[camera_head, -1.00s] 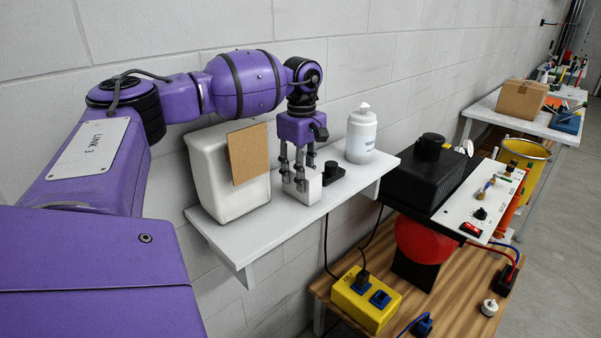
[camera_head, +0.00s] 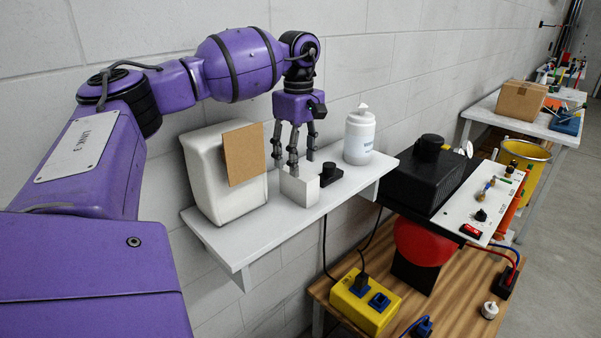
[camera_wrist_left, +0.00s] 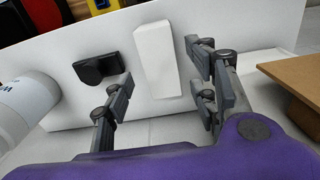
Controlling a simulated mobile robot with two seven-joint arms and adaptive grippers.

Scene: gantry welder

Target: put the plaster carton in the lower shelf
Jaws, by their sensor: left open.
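The plaster carton, which I take to be the small plain white box (camera_head: 299,187), stands on a white wall shelf (camera_head: 260,232). Only this one wall shelf is in view. My left gripper (camera_head: 293,158) is just above and behind the carton, fingers pointing down, open and empty. My right gripper is not in view.
On the shelf, a large white container with a brown board (camera_head: 244,154) stands left of the carton. A small black object (camera_head: 330,174) and a white bottle (camera_head: 359,138) stand right. Below are a black machine (camera_head: 428,180) and yellow socket box (camera_head: 364,303).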

